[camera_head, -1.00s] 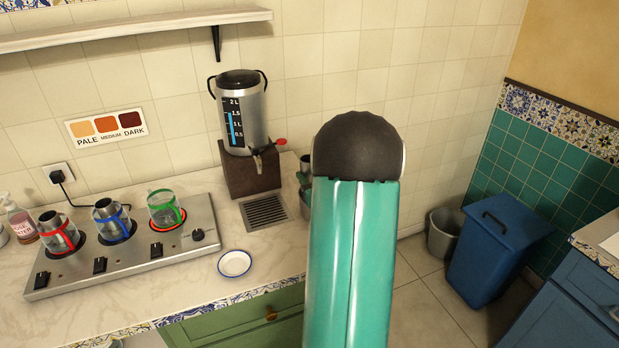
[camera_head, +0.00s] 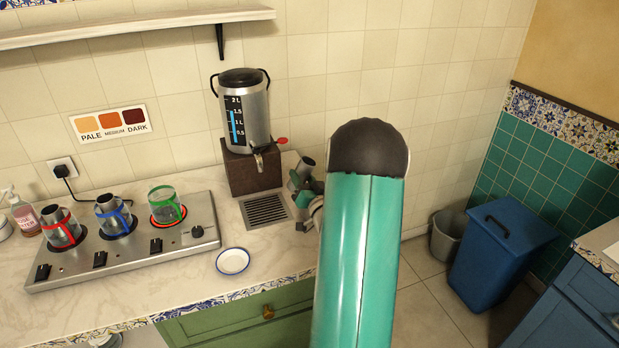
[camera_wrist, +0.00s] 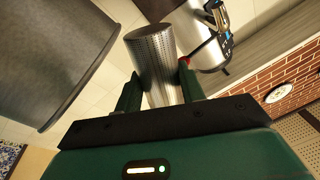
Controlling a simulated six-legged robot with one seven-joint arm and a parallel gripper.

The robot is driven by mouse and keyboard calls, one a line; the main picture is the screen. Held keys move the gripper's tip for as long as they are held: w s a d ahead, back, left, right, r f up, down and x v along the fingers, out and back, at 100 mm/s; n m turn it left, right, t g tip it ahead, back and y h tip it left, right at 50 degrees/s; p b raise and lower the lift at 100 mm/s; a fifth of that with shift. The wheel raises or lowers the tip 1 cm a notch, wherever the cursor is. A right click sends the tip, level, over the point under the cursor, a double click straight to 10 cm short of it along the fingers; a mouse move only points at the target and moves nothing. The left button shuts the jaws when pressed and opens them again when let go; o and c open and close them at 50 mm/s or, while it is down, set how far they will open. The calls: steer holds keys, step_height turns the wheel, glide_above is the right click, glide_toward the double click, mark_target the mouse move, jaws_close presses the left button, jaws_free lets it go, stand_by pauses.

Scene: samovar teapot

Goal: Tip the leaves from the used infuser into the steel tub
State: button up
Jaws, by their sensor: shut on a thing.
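My gripper (camera_wrist: 158,98) is shut on the used infuser (camera_wrist: 152,62), a perforated steel cylinder, in the wrist view. The infuser sticks out beyond the two green fingers. A large grey curved wall (camera_wrist: 55,55) fills the upper left of that view, apart from the infuser; it may be the steel tub, but I cannot tell for sure. In the head view, my green forearm hides most of the gripper. Part of the gripper (camera_head: 297,186) shows beside the drain grate, with a small metal cylinder at it. The leaves are not visible.
The samovar (camera_head: 245,108) stands on a brown block behind the drain grate (camera_head: 265,209). The hob (camera_head: 130,240) carries three vessels with red, blue and green bands. A white dish (camera_head: 232,261) lies near the counter edge. A grey bin (camera_head: 447,236) and blue bin (camera_head: 500,250) stand on the floor.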

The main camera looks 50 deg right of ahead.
mark_target(299, 169)
steer(key=shift+w+r+m+h, duration=0.2)
steer(key=shift+m+h, duration=0.1)
steer(key=shift+m, duration=0.8)
steer(key=m+h, duration=0.1)
steer(key=r+m, duration=0.1)
steer(key=m, duration=0.1)
steer(key=shift+w+a+r+m+h, duration=0.2)
steer(key=shift+a+m+h, duration=0.1)
steer(key=shift+h, duration=0.1)
steer(key=shift+w+r+m+h, duration=0.1)
steer(key=shift+r+m+h, duration=0.15)
steer(key=shift+m, duration=0.65)
steer(key=m, duration=0.1)
steer(key=r+m+h, duration=0.1)
steer(key=m+h, duration=0.1)
steer(key=m, duration=0.1)
steer(key=shift+a+r+g, duration=0.1)
steer(key=shift+r+g, duration=0.15)
steer(key=shift+g, duration=0.05)
steer(key=m, duration=0.1)
steer(key=r+m+g+h, duration=0.1)
steer(key=m, duration=0.1)
steer(key=m+g+h, duration=0.1)
steer(key=m, duration=0.1)
steer(key=shift+r+h, duration=0.25)
steer(key=shift+r, duration=0.05)
steer(key=shift+r, duration=0.1)
